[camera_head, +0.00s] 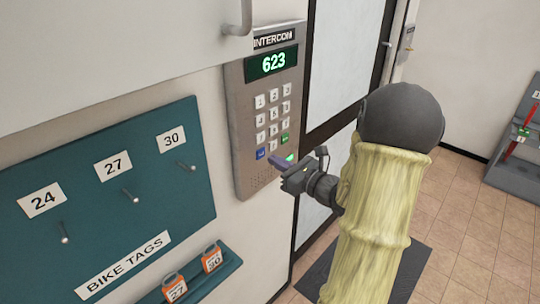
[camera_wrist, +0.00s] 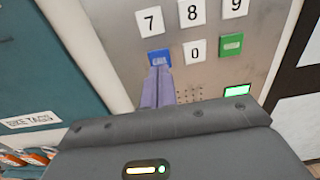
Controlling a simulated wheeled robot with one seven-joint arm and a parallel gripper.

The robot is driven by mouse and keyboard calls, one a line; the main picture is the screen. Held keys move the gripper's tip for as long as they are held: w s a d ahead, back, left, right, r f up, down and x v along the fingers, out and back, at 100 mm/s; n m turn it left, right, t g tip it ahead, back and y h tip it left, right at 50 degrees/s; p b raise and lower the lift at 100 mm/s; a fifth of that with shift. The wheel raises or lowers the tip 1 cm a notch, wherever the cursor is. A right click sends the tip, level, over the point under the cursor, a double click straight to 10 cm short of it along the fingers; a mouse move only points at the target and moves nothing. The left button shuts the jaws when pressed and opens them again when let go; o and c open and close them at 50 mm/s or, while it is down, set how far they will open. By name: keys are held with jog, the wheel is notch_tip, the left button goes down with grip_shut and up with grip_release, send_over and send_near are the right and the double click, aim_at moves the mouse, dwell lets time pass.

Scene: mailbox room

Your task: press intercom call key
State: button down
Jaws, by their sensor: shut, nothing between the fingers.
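The intercom (camera_head: 240,120) is a grey wall panel, and its green display (camera_head: 273,63) reads 623. Its keypad has white number keys, a blue key (camera_wrist: 159,57) at bottom left and a green key (camera_wrist: 231,44) at bottom right. Both also show in the head view, blue (camera_head: 262,153) and green (camera_head: 285,138); their labels are too small to read. My gripper (camera_wrist: 158,70) is shut and empty, its purple fingertips at the lower edge of the blue key. I cannot tell whether they touch it. In the head view my gripper (camera_head: 275,161) is at the keypad's lower end.
A small green light (camera_wrist: 237,90) glows below the green key. A teal bike tag board (camera_head: 100,190) hangs left of the intercom, with orange tags (camera_head: 212,258) on a ledge below. A dark-framed door (camera_head: 338,60) stands to the right.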

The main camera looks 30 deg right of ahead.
aim_at(262, 153)
jog(key=x, duration=0.3)
